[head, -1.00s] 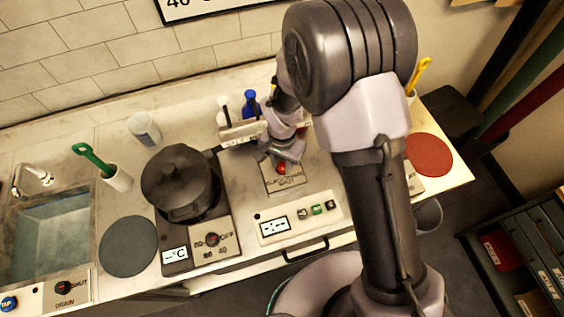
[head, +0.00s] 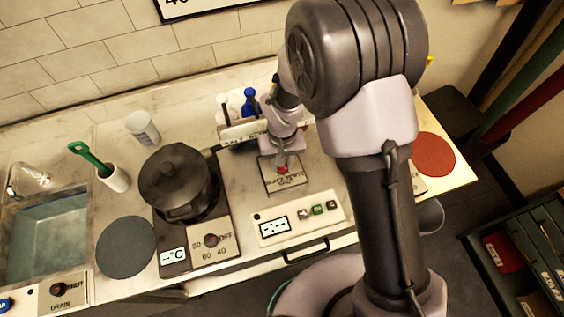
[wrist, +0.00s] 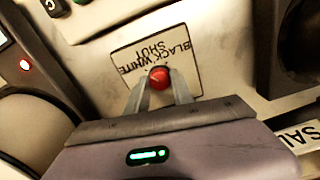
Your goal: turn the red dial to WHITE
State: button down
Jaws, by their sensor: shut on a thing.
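The red dial (wrist: 159,77) sits on a small framed panel (wrist: 122,82) labelled BLACK, WHITE and SHUT. My gripper (wrist: 158,86) is at the dial, with one finger on each side of it. The fingers are closed on the dial. In the head view the red dial (head: 283,169) shows just below my gripper (head: 283,160). The panel (head: 270,182) lies on the counter. The dial's pointer is too small to read for certain.
Left of the panel is a hotplate with a dark lidded pot (head: 176,178). In front is a white control box (head: 275,228) with a display and buttons. Bottles, including a blue one (head: 249,100), stand in a rack behind. A red round mat (head: 433,154) lies at the right.

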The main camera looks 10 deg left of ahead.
jog(key=shift+n, duration=0.6)
jog(key=c, duration=1.1)
grip_release()
notch_tip(320, 180, up, 18)
jog(key=p, duration=0.3)
jog(key=shift+f, duration=0.25)
